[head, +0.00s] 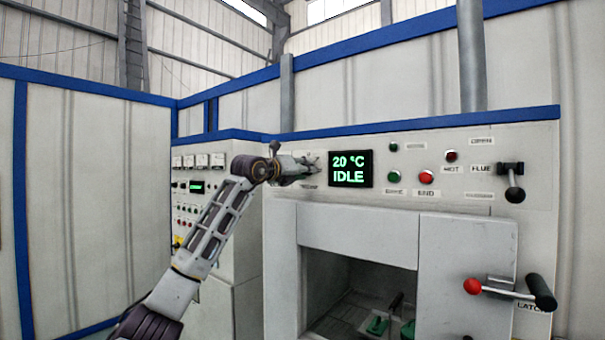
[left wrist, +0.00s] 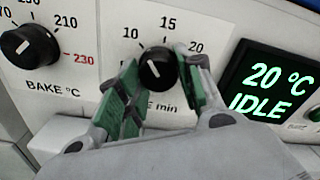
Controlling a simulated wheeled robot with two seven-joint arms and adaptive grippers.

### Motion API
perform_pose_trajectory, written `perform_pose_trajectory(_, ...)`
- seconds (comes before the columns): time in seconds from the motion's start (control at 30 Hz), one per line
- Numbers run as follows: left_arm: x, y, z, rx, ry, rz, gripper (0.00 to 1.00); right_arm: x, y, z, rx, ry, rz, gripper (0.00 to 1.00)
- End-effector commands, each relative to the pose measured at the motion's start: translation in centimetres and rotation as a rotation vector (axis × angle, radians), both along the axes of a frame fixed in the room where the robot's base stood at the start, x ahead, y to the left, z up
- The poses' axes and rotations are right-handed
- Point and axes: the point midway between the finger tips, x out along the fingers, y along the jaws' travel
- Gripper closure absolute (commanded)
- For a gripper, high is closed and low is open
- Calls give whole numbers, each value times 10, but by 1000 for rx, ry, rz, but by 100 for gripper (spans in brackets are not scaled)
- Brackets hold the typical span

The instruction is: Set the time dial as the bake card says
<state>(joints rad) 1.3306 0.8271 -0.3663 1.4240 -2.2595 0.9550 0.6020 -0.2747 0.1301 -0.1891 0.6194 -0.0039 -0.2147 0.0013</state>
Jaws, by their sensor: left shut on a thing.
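The time dial (left wrist: 157,70) is a black knob with a white mark on a white panel, with 10, 15 and 20 printed above it. The lettering below ends in "min" and is partly hidden by a finger. My left gripper (left wrist: 155,82) has its green-padded fingers on both sides of the dial, shut on it. In the head view my left gripper (head: 308,165) is at the panel left of the display and covers the dial. The white mark seems to point upward, near the 10 to 15 side; its exact setting is unclear. I see no bake card. My right gripper is out of view.
The BAKE °C dial (left wrist: 30,46) is left of the time dial. The display (head: 351,169) reads 20 °C IDLE. Buttons and lamps, a flue lever (head: 514,184) and a red-ended latch handle (head: 510,289) are further right. The chamber below is partly open, with green items inside.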

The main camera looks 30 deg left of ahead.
Motion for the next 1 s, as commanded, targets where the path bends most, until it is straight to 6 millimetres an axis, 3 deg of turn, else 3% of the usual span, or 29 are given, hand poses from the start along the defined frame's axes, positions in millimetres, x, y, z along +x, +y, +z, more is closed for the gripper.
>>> perform_pose_trajectory(0.4, 0, 0, 1, -187, 12, 0, 88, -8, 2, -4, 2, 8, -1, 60)
perform_pose_trajectory(0.87, -1, 0, 2, -204, 13, 2, 88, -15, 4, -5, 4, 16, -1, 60)
perform_pose_trajectory(0.9, -1, 0, 2, -204, 13, 2, 62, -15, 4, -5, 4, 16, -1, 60)
perform_pose_trajectory(1.0, 0, 0, 2, -204, 13, 2, 50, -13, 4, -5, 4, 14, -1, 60)
